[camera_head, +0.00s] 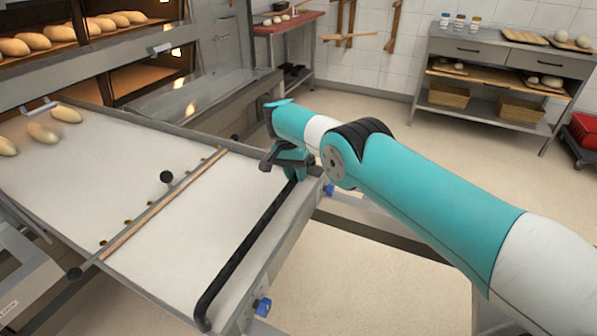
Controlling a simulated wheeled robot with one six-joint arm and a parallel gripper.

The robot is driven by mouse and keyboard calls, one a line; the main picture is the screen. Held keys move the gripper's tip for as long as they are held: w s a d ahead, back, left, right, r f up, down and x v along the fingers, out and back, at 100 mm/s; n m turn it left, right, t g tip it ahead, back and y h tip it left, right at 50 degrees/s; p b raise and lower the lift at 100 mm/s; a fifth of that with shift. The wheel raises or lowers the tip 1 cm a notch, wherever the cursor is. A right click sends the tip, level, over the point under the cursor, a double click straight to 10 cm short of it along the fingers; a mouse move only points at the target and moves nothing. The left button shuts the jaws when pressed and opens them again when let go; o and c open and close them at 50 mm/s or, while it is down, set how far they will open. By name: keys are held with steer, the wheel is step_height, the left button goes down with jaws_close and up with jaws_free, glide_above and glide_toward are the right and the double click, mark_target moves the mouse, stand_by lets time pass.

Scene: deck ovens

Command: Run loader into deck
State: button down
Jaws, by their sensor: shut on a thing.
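The loader (165,225) is a flat, pale bed in a metal frame, reaching from the lower middle to the ovens at left. Its black bar handle (243,250) runs along the near right end. My gripper (287,165) is at the far end of this handle and is shut on it; the fingertips are partly hidden by the gripper's body. The deck oven (90,55) stands at upper left with lit openings. Several pale loaves (42,133) lie on the loader's far left end, close to the oven front.
Browned loaves (60,33) sit in the upper oven deck. A red-topped table (288,24) stands at the back, and a steel bench (500,60) with baskets at back right. A red crate (583,130) is at far right. The floor between is clear.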

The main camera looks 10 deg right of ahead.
steer(key=shift+w+r, duration=0.15)
steer(key=c, duration=0.9)
jaws_free()
steer(key=shift+c, duration=0.2)
step_height(320, 180, up, 20)
steer(key=p, duration=1.8)
